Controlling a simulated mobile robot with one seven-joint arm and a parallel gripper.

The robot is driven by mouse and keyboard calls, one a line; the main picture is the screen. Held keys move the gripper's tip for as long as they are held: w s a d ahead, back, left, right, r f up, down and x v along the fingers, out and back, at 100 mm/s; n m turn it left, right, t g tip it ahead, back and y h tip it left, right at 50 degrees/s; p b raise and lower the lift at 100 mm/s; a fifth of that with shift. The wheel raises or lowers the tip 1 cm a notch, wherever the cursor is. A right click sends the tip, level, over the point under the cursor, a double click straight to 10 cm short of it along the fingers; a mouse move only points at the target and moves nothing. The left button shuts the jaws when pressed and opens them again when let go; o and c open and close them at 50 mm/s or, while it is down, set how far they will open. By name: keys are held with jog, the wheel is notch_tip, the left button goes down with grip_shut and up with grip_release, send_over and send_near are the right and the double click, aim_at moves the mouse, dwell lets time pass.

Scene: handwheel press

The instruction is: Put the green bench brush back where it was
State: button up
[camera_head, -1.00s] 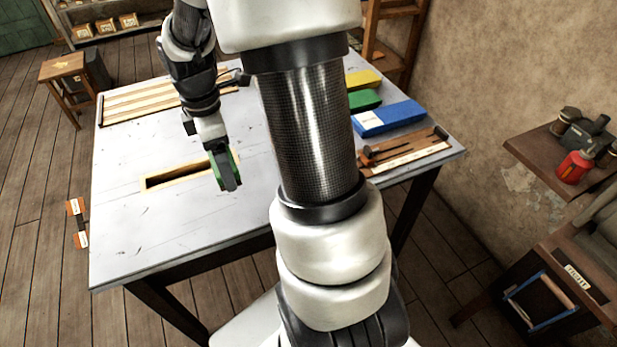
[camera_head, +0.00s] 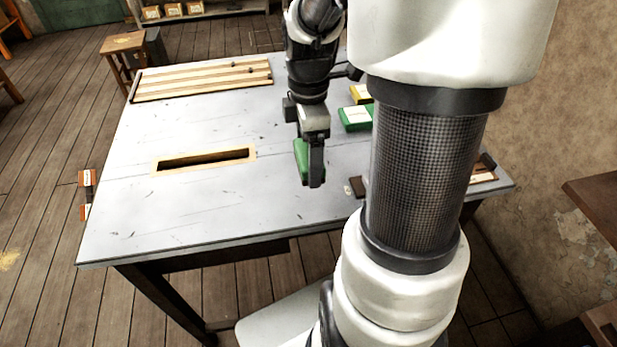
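My gripper (camera_head: 314,180) points down over the right half of the grey table. It is shut on a green piece, which I take to be the green bench brush (camera_head: 301,158); the fingers cover part of it and its bristles cannot be made out. Whether it touches the tabletop is hard to tell. A green block with a white label (camera_head: 355,118) lies on the table behind and to the right of the gripper. A yellow block (camera_head: 360,93) lies beyond it. My arm hides much of the table's right side.
The grey table (camera_head: 130,215) has a wood-framed slot (camera_head: 205,159) left of the gripper. A slatted wooden rack (camera_head: 205,80) lies at the back left. The front left of the tabletop is clear. A stool (camera_head: 124,43) stands beyond, and a wall shelf (camera_head: 597,200) is at right.

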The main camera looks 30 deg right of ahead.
aim_at(308, 190)
notch_tip(308, 190, down, 7)
jog(key=shift+f+b, duration=0.15)
jog(key=shift+b, duration=0.4)
jog(key=shift+f, duration=0.2)
jog(key=o, duration=1)
jog(key=shift+r, duration=0.1)
notch_tip(308, 190, up, 12)
jog(key=shift+r+p, duration=0.1)
jog(key=shift+p, duration=1)
